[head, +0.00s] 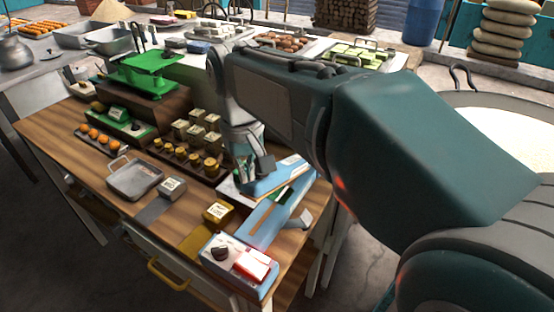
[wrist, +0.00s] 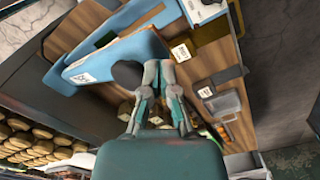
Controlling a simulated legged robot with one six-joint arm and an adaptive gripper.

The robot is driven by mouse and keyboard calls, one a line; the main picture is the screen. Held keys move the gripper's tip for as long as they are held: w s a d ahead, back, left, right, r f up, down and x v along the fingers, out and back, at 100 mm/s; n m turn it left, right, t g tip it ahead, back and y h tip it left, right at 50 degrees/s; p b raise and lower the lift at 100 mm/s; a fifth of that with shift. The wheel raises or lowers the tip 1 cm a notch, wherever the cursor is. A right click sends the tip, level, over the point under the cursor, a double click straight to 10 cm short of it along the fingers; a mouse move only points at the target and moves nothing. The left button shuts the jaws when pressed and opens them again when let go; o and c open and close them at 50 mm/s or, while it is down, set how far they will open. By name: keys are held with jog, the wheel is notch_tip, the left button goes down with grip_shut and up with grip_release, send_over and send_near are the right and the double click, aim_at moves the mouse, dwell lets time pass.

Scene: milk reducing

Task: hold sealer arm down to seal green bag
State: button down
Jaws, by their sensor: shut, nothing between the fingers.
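The blue sealer arm (head: 283,177) lies at an angle above the long blue sealer base (head: 262,228) near the table's right edge. Part of the green bag (head: 286,193) shows between them. My gripper (head: 250,172) is over the knob end of the arm. In the wrist view my gripper (wrist: 158,74) is shut and empty, its tips right beside the knob. I cannot tell whether they touch.
Yellow jars (head: 195,160) and stacked boxes (head: 200,125) stand close left of my gripper. A metal tray (head: 134,177), small labelled blocks (head: 217,212) and a green scale (head: 150,70) stand farther left. A large white pan (head: 500,125) is at the right.

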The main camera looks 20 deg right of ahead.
jog(key=shift+r, duration=2.85)
jog(key=s+d+f+m+t, duration=0.1)
jog(key=s+d+f+t, duration=0.2)
jog(key=s+f, duration=0.7)
jog(key=s+t, duration=0.1)
jog(key=t, duration=0.1)
jog(key=shift+s+f+t, duration=0.3)
jog(key=shift+s+f, duration=0.05)
